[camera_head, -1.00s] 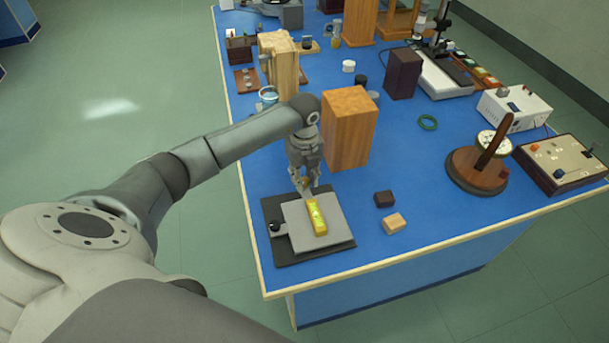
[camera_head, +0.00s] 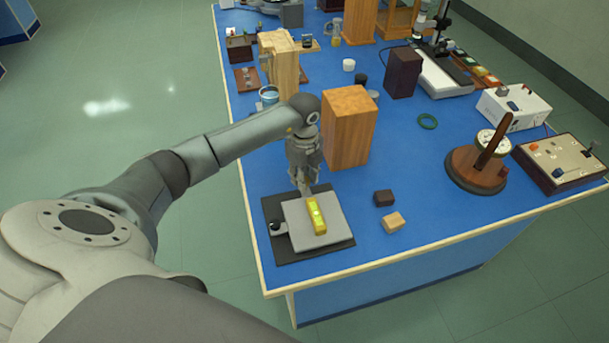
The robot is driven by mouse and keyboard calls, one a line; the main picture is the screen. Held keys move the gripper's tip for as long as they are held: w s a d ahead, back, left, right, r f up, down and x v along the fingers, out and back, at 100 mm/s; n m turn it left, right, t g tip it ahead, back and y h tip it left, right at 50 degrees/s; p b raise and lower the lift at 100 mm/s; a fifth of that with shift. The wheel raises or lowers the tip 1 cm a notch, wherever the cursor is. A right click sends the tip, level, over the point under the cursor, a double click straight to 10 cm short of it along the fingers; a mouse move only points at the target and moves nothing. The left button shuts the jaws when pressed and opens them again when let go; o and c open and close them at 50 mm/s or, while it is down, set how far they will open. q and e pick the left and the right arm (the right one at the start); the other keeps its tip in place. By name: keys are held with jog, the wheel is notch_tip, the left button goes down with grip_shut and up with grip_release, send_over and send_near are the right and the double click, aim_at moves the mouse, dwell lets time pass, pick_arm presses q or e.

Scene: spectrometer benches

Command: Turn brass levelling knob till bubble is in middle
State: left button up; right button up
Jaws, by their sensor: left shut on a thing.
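The grey levelling plate (camera_head: 291,228) lies on a black base (camera_head: 343,243) near the table's front left corner. A yellow spirit level (camera_head: 317,217) lies on the plate; its bubble is too small to place surely. A small black knob (camera_head: 275,227) stands at the plate's left side. My left gripper (camera_head: 304,188) points down at the plate's far edge, just behind the level. It is shut on the brass levelling knob, which its fingers hide almost wholly. My right gripper is out of view.
A tall wooden block (camera_head: 348,130) stands close behind and right of my left gripper. A dark small block (camera_head: 384,198) and a light one (camera_head: 393,222) lie right of the base. A wooden stand with a dial (camera_head: 478,170) is farther right.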

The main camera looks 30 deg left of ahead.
pick_arm(q)
jog(key=o, duration=1)
jog(key=shift+o, duration=0.2)
jog(key=shift+r, duration=0.1)
notch_tip(320, 180, up, 12)
